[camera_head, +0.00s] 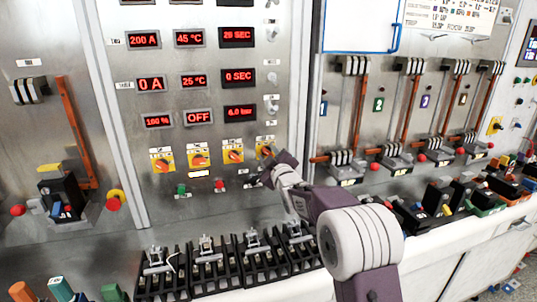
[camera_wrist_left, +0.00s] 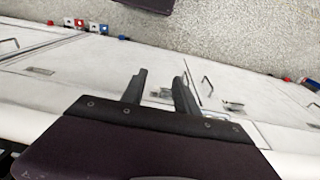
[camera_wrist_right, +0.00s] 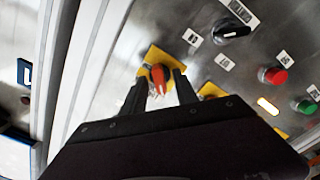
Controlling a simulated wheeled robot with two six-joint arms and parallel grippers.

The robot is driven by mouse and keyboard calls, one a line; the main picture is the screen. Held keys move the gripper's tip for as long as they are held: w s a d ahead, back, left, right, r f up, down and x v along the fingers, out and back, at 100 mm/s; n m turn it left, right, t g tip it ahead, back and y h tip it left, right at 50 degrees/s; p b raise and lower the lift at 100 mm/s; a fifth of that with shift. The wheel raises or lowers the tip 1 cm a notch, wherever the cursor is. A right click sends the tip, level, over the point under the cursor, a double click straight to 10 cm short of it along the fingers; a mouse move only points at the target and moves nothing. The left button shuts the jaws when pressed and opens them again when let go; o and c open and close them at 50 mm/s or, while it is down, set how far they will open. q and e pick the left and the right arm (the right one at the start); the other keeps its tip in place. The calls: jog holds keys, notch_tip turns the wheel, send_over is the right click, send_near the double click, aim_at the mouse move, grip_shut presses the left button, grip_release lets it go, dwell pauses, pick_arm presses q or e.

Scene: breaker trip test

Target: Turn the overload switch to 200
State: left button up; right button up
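A row of orange rotary switches on yellow plates sits low on the middle panel; the labels are too small to read, so I cannot tell which is the overload switch. The rightmost switch (camera_head: 264,149) is partly hidden by my right gripper (camera_head: 264,172). In the right wrist view this orange knob (camera_wrist_right: 161,75) lies between the tips of my right gripper (camera_wrist_right: 158,88), which is open; I cannot tell whether the fingers touch it. My left gripper (camera_wrist_left: 160,85) is open and empty in the left wrist view, over white cabinet doors (camera_wrist_left: 230,75). It is outside the head view.
Red displays such as "200 A" (camera_head: 144,40) sit above the switches. Green (camera_head: 181,189) and red (camera_head: 219,185) buttons are below them. A black knob (camera_wrist_right: 232,29) is close by in the right wrist view. Black terminal blocks (camera_head: 206,272) stand on the ledge below.

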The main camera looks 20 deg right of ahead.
grip_shut()
jog(key=shift+m, duration=0.3)
jog(key=m+b, duration=0.1)
jog(key=m, duration=0.1)
jog(key=shift+m, duration=0.3)
jog(key=m, duration=0.3)
jog(key=shift+m+b, duration=0.3)
jog(key=shift+m, duration=0.1)
jog(key=m, duration=0.5)
jog(key=m+p, duration=0.1)
jog(key=m, duration=0.4)
jog(key=shift+d+f+m, duration=0.1)
jog(key=shift+d+m, duration=0.1)
jog(key=shift+m, duration=0.1)
